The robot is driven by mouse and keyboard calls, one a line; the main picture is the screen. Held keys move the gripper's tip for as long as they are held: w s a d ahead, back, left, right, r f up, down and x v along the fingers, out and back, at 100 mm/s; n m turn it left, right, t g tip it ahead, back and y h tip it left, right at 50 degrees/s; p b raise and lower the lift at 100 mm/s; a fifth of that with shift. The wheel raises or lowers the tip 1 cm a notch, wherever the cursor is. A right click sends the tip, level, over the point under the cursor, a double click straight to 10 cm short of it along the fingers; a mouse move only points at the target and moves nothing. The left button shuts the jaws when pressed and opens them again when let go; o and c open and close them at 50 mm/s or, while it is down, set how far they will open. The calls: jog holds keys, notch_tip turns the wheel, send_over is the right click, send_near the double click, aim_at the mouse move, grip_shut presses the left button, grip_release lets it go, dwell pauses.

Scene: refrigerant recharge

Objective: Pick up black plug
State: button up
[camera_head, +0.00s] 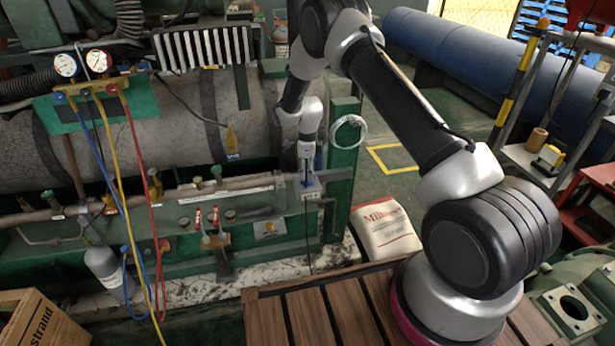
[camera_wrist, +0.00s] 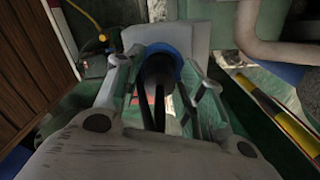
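The black plug (camera_wrist: 157,73) is in the middle of the wrist view, seated in a blue-ringed socket (camera_wrist: 178,56) on a grey box (camera_wrist: 200,40). A dark cord runs from the plug towards the camera. My gripper (camera_wrist: 162,78) has its fingers spread, one on each side of the plug. Narrow gaps show beside the plug, but I cannot tell whether the fingertips touch it. In the head view, my gripper (camera_head: 308,178) points down at the grey box (camera_head: 311,191) on the green frame. The plug is too small and covered to make out there.
A green post (camera_head: 342,150) with a coiled white hose (camera_head: 348,131) stands just right of the gripper. Pipes, valves and a gauge set (camera_head: 83,64) with coloured hoses are to the left. A white sack (camera_head: 384,230) and a wooden slatted surface (camera_head: 325,310) lie in front.

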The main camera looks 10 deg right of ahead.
jog(key=c, duration=0.6)
jog(key=shift+o, duration=0.2)
